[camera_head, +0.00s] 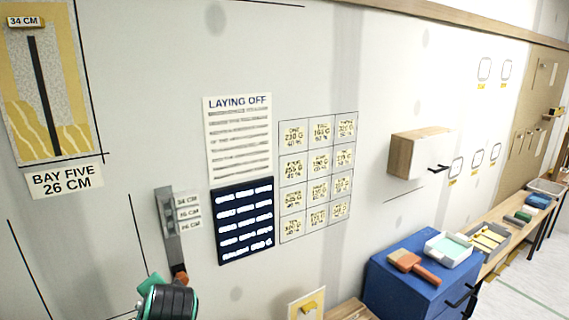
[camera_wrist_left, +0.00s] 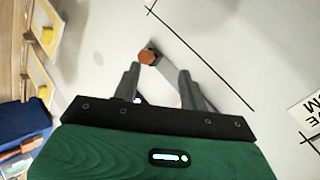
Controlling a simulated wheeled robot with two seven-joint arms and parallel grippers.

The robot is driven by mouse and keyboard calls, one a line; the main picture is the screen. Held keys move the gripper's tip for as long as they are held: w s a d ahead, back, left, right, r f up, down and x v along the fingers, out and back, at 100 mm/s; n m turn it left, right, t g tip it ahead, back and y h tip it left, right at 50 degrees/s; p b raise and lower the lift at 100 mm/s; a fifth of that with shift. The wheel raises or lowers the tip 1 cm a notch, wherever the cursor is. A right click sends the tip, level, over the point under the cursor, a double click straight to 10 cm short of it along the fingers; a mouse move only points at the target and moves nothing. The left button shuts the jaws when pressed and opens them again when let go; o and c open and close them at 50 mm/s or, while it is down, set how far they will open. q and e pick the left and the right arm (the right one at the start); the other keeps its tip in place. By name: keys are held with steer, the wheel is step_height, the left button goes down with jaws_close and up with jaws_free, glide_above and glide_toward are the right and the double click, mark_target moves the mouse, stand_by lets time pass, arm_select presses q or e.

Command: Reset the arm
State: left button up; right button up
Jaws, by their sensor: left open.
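My left gripper (camera_wrist_left: 159,72) is open in the wrist view, its two dark fingers spread apart. A grey bar with an orange-brown end (camera_wrist_left: 149,57) shows between and beyond the fingers; I cannot tell how far away it is. In the head view the grey bar (camera_head: 172,225) stands nearly upright against the wall, beside tags with CM numbers. Its orange-brown end (camera_head: 180,274) is just above my black and teal left wrist (camera_head: 168,302) at the bottom edge. The left fingertips are not clear there. My right gripper is not in view.
A "LAYING OFF" sheet (camera_head: 238,140), a dark panel (camera_head: 243,222) and a grid of labels (camera_head: 318,178) are on the wall. A wooden box (camera_head: 418,152) juts out from it. A blue cabinet (camera_head: 405,285) with a brush (camera_head: 413,267) and white tray (camera_head: 452,250) stands right.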

arm_select(q)
steer(key=s+d+f+n+g+h, duration=0.1)
steer(key=s+f+n+g+h, duration=0.15)
steer(key=s+f, duration=1.2)
steer(key=s+d+f+n+g+h, duration=0.15)
steer(key=s+f, duration=0.25)
steer(key=s, duration=0.4)
steer(key=s+d+f+g+h, duration=0.15)
steer(key=s+f, duration=0.25)
steer(key=s, duration=0.5)
step_height(320, 180, down, 34)
steer(key=f+g+b, duration=0.1)
steer(key=b, duration=0.2)
steer(key=s+a+f+b, duration=0.1)
steer(key=s+f, duration=0.8)
steer(key=f, duration=0.1)
steer(key=s+a+f+g+b, duration=0.1)
steer(key=s+a+f, duration=0.1)
steer(key=s+f, duration=0.8)
steer(key=shift+s+a, duration=0.2)
steer(key=shift+a, duration=0.05)
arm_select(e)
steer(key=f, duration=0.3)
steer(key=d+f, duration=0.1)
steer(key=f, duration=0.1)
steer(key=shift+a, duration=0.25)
